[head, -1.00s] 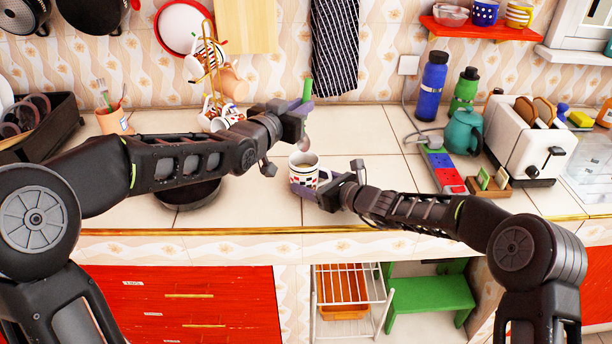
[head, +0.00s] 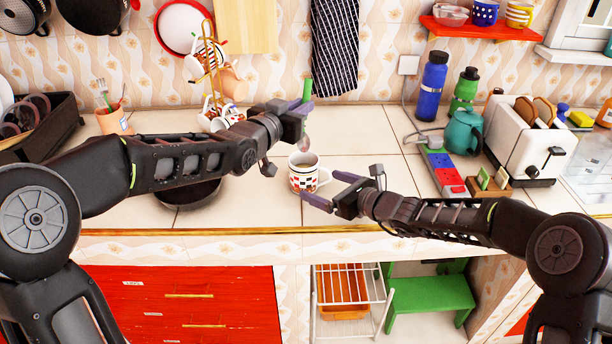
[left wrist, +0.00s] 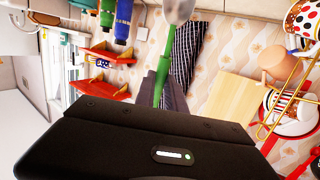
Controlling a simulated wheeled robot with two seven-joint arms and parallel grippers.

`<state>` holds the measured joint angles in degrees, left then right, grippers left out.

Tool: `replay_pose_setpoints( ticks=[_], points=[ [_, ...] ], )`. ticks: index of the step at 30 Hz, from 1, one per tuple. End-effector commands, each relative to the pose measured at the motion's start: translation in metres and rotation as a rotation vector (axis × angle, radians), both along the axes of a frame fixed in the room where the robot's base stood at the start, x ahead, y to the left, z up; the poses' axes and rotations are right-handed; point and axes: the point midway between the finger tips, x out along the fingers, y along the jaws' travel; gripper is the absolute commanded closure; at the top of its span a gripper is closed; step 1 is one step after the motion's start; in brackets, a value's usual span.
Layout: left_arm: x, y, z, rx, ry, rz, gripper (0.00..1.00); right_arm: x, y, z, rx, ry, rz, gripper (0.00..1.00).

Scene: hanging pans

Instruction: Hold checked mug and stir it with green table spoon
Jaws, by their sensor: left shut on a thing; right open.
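The checked mug (head: 303,182) stands upright on the counter in the head view, its handle pointing right. My right gripper (head: 328,190) is open just right of the mug, its fingertips near the handle; I cannot tell whether they touch it. My left gripper (head: 299,110) is shut on the green table spoon (head: 307,91) and holds it upright above and behind the mug. The spoon's metal bowl hangs down just above the mug's rim and seems outside it.
A dark pan (head: 188,194) lies under my left arm. A mug tree (head: 210,70) stands behind it. The teal kettle (head: 464,132), toaster (head: 522,138) and a red-blue block (head: 442,170) are to the right. The counter right of the mug is fairly clear.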

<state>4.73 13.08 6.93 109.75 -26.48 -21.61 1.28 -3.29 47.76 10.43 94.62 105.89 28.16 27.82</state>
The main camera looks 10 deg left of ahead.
Motion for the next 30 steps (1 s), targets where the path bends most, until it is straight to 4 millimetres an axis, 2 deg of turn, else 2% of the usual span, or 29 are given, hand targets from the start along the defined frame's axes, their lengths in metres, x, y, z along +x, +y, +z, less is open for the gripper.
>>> replay_pose_setpoints(
  ticks=[3,10,15,30],
  points=[
    [0.0,0.0,0.0,0.0,0.0,0.0,1.0,-0.013,-0.022,0.008,0.0,0.0,-0.003,0.07],
    [0.0,0.0,0.0,0.0,0.0,0.0,1.0,-0.032,-0.048,0.018,-0.001,-0.001,-0.001,0.07],
    [0.0,0.0,0.0,0.0,0.0,0.0,1.0,-0.036,-0.054,0.019,-0.001,0.0,-0.001,0.07],
    [0.0,0.0,0.0,0.0,0.0,0.0,1.0,-0.036,-0.053,0.019,-0.001,0.001,0.0,0.07]
  ],
)
